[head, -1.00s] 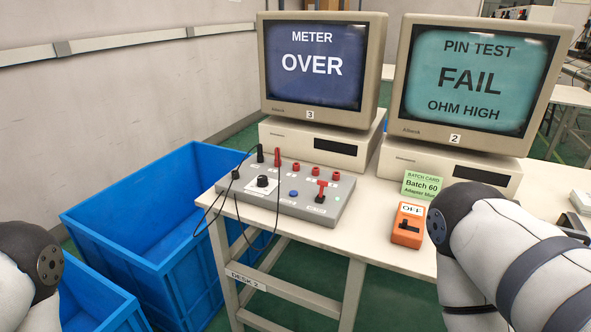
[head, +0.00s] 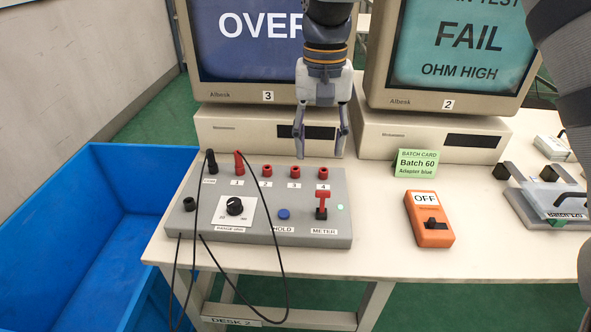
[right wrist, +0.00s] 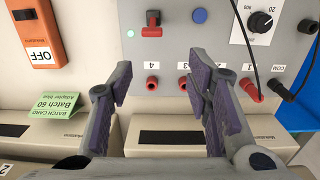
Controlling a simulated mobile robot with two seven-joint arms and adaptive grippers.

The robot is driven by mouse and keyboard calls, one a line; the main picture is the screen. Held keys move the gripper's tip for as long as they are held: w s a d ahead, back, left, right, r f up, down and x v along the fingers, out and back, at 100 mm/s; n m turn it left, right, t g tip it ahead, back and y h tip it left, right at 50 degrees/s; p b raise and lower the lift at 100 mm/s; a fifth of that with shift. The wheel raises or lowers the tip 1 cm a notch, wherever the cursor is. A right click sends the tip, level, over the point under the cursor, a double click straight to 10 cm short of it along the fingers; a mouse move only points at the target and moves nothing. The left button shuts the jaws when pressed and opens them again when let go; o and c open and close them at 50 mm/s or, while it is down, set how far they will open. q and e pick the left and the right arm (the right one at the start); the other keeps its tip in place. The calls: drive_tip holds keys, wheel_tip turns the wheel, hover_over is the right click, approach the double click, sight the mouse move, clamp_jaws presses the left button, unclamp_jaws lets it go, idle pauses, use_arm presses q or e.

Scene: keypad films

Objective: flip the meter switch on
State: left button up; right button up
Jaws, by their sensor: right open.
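The meter switch (head: 321,203) has a red T-shaped handle on a black base, above the METER label on the grey meter box (head: 262,238). It also shows at the top of the right wrist view (right wrist: 152,27). A small green light (head: 340,208) glows beside it. My right gripper (head: 320,146) is open and empty, pointing down over the back of the box near socket 4, apart from the switch. In the right wrist view the fingers (right wrist: 158,85) are spread, with the switch beyond their tips. My left gripper is not in view.
Black leads (head: 277,220) loop over the box's left side. Red sockets (head: 295,173) line its back. Monitors stand behind; the left one reads OVER (head: 250,30). An orange OFF switch box (head: 428,215) and green batch card (head: 416,163) are to the right. A blue bin (head: 110,215) is left.

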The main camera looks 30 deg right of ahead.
sight(323, 192)
drive_tip(key=shift+s+d+f, duration=0.1)
drive_tip(key=shift+s+f, duration=0.2)
drive_tip(key=shift+s, duration=0.35)
drive_tip(key=shift+s+f, duration=0.25)
drive_tip(key=shift+s, duration=0.35)
wheel_tip(323, 192, down, 9)
drive_tip(key=shift+f+b, duration=0.1)
drive_tip(key=shift+b, duration=0.2)
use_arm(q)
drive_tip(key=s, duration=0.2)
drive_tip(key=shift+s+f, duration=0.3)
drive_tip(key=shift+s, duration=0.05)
use_arm(e)
drive_tip(key=shift+w+f, duration=0.1)
drive_tip(key=shift+f, duration=0.2)
